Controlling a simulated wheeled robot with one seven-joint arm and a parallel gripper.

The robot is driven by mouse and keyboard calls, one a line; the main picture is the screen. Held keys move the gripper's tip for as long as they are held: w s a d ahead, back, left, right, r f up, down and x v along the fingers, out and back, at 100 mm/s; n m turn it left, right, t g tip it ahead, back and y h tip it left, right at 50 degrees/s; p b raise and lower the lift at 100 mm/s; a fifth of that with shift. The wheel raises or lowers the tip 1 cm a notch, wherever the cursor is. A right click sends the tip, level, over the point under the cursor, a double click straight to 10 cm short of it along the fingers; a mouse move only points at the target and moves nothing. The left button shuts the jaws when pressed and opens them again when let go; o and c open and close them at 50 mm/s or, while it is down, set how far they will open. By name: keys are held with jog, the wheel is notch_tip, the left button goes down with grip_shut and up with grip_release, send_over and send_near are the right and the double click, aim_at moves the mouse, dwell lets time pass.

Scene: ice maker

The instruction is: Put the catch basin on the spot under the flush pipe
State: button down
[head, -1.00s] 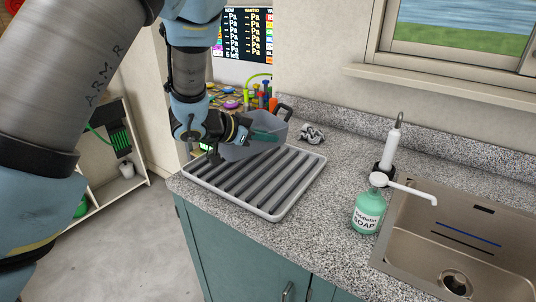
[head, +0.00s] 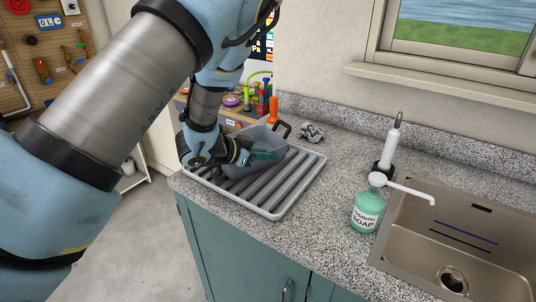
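The catch basin appears to be the grey, translucent tub (head: 268,138) with a dark handle at its back right. It is over the far part of the grey ribbed drying tray on the counter. I cannot tell whether its bottom touches the ribs. My gripper (head: 264,155), with teal fingers, is at the near side of the tub and appears shut on its wall. My wrist hides the tub's left part. I see no flush pipe and no marked spot under one.
The ribbed tray (head: 272,211) lies at the counter's left end. Counter (head: 325,200) between tray and soap is clear.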

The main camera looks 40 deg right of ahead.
jog(key=c, duration=1)
grip_release()
jog(key=shift+c, duration=0.2)
